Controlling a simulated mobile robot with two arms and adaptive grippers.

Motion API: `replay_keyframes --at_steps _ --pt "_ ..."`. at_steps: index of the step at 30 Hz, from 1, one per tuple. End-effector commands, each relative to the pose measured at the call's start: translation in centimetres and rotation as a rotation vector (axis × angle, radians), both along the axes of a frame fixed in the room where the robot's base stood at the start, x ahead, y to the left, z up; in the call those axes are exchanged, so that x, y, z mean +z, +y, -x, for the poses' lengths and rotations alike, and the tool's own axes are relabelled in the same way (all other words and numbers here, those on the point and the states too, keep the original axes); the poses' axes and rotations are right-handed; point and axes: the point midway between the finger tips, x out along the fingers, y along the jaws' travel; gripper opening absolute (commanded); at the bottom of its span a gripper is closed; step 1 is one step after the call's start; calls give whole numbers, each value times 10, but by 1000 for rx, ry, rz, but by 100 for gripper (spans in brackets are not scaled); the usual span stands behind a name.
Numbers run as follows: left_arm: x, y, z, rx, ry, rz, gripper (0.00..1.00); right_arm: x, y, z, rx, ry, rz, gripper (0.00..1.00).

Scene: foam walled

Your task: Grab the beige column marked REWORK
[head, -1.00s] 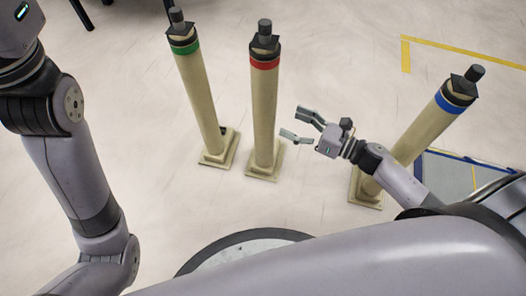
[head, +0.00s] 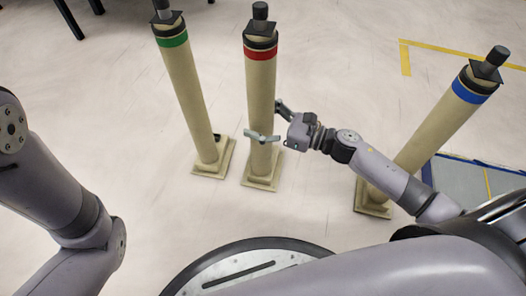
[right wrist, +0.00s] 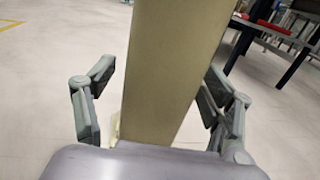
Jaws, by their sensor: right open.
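Three beige columns stand on square foot plates, one with a green band (head: 184,85), one with a red band (head: 262,90) and one with a blue band (head: 436,125). No REWORK marking is readable on any of them. My right gripper (head: 270,121) is open at the red-banded column, around its lower half, with one finger in front of the shaft and one at its far right side. In the right wrist view the beige shaft (right wrist: 168,60) stands between the two spread fingers, with gaps on both sides. My left gripper is out of view.
The green-banded column stands close to the left of the red-banded one. Pale floor around them is clear. Yellow tape (head: 405,58) and a grey floor patch (head: 462,180) lie at the right. Dark furniture legs (head: 68,18) show at the back left.

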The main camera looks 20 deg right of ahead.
Motion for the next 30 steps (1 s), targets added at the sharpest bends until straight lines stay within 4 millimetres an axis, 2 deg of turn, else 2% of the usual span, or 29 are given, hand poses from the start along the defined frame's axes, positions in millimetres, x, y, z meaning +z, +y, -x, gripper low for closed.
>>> replay_keyframes --at_steps 4,30 --pt "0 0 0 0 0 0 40 0 0 0 0 0 0 76" --pt "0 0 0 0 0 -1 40 0 0 0 0 1 -1 18"
